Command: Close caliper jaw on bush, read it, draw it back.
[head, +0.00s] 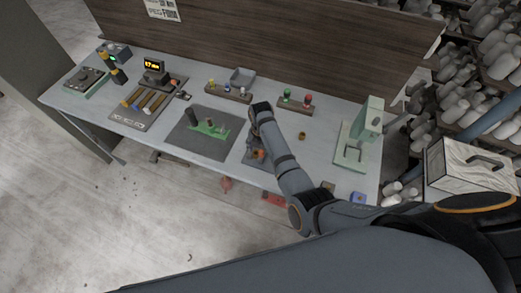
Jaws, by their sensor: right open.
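A green fixture (207,128) lies on a dark mat (190,145) mid-table, with a dark upright block and small pieces on it; it looks like the caliper, but its jaw and any gap are too small to tell. A small brass ring, perhaps a bush (301,135), stands on the table right of my right arm. A small display (154,66) at the back left shows yellow digits, not surely readable. My right gripper (257,157) is open, pointing down right of the mat, near a small reddish-brown thing partly hidden by it. My left gripper is out of view.
A rack of several bars (148,101) and a control box (87,80) stand at left. A tray with knobs (228,92) and a lamp block (296,103) stand at the back. A pale green press (360,140) stands at right. Bare table lies around the brass ring.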

